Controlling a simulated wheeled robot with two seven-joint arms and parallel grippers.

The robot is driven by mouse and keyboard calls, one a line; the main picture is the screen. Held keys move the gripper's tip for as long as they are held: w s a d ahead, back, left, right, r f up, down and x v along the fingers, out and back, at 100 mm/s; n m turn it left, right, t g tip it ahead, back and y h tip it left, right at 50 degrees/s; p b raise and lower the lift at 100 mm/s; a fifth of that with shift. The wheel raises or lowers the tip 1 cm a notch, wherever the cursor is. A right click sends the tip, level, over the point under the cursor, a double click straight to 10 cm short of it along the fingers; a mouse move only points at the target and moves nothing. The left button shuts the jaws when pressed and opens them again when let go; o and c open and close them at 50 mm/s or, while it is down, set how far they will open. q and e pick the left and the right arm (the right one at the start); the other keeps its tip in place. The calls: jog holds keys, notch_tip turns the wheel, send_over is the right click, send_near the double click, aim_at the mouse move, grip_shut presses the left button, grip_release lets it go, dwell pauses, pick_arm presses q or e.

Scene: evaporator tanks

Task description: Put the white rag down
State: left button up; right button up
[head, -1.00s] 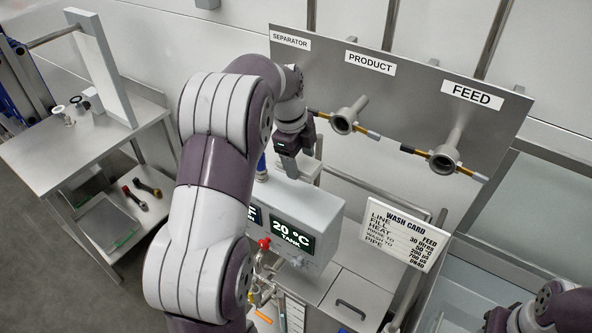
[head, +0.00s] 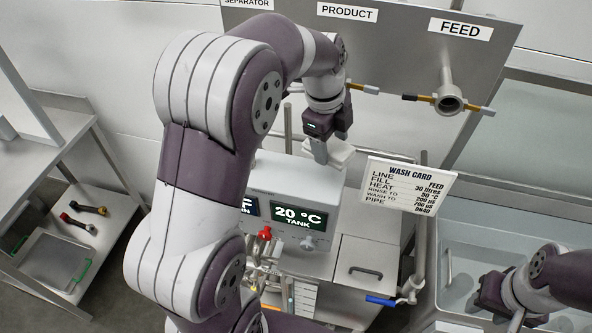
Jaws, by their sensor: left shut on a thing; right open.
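The white rag (head: 341,151) shows as a small pale patch at the fingers of my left gripper (head: 321,152). My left gripper is shut on it, pointing down, just above and behind the grey control box (head: 262,178) with the 20 °C tank display. The fingers hide part of the rag, and I cannot tell whether it touches a surface below. My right gripper (head: 514,318) is at the lower right, over the sink's near part, open; its fingertips are partly cut off by the frame edge.
The wash card (head: 408,184) stands right of the control box. A steel lid with a handle (head: 359,270) and a blue-handled valve (head: 381,301) lie below it. The sink basin (head: 455,240) is at right. A side table (head: 40,150) with a lower shelf stands at left.

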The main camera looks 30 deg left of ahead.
pick_arm(q)
jog(key=shift+s+a+f, duration=0.2)
jog(key=shift+a+f, duration=0.3)
jog(key=shift+a, duration=0.1)
jog(key=shift+s+a+f, duration=0.2)
jog(key=shift+a+f, duration=0.3)
jog(key=shift+a, duration=0.1)
jog(key=a, duration=0.1)
jog(key=s+a+f+p, duration=0.1)
jog(key=a, duration=0.1)
jog(key=a+f+p, duration=0.1)
jog(key=a, duration=0.1)
jog(key=shift+s, duration=0.35)
jog(key=f, duration=0.1)
jog(key=f+p, duration=0.2)
jog(key=shift+d+f, duration=0.3)
jog(key=shift+f, duration=0.1)
jog(key=shift+w+d+f, duration=0.1)
jog(key=shift+w+f, duration=0.1)
jog(key=shift+s+a+f+b, duration=0.15)
jog(key=shift+a+f+b, duration=0.05)
jog(key=shift+b, duration=0.1)
jog(key=o, duration=1)
jog(key=shift+r, duration=0.1)
jog(key=shift+o, duration=0.2)
pick_arm(e)
notch_tip(320, 180, up, 2)
jog(key=shift+a+r, duration=0.15)
jog(key=shift+r, duration=0.05)
